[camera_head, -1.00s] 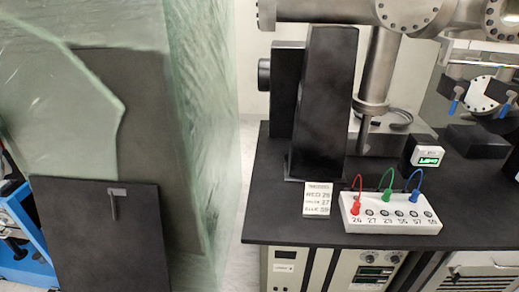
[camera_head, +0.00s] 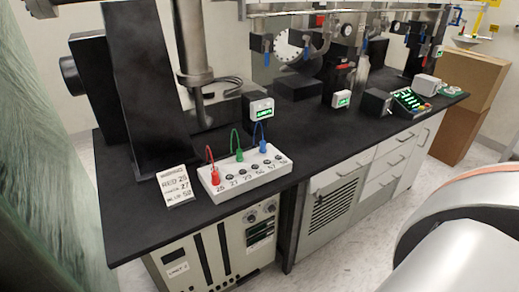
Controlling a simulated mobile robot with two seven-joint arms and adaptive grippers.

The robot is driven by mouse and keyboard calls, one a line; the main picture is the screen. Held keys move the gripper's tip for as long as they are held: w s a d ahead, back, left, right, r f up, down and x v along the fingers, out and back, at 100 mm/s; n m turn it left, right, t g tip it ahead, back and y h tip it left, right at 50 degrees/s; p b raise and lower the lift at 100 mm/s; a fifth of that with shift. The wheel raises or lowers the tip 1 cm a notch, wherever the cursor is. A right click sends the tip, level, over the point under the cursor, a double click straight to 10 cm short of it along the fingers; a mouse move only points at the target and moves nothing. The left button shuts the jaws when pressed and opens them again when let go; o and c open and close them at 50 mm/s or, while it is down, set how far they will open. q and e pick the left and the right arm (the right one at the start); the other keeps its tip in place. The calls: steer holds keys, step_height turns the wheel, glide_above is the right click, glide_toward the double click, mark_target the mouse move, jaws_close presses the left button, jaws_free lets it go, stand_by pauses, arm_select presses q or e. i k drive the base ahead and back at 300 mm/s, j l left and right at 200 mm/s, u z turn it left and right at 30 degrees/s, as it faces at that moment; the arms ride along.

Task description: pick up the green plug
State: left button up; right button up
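The green plug (camera_head: 239,155) stands upright in a white socket block (camera_head: 248,179) on the black bench, in the left half of the head view. A green wire arches up from it and back to the block. The red plug (camera_head: 215,175) is to its left and the blue plug (camera_head: 262,146) to its right, each with a wire of its own colour. The sockets have printed numbers in front. Neither of my grippers shows; only a part of my arm, white and grey with an orange band, fills the lower right corner.
A printed card (camera_head: 176,185) lies left of the block. A tall black panel (camera_head: 147,85) and a metal column (camera_head: 190,45) stand behind. A small green-lit display (camera_head: 261,109) is behind the plugs. The bench top (camera_head: 330,135) right of the block is mostly clear. Cardboard boxes (camera_head: 470,85) stand far right.

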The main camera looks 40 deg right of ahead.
mark_target(239, 158)
steer(key=z, duration=0.95)
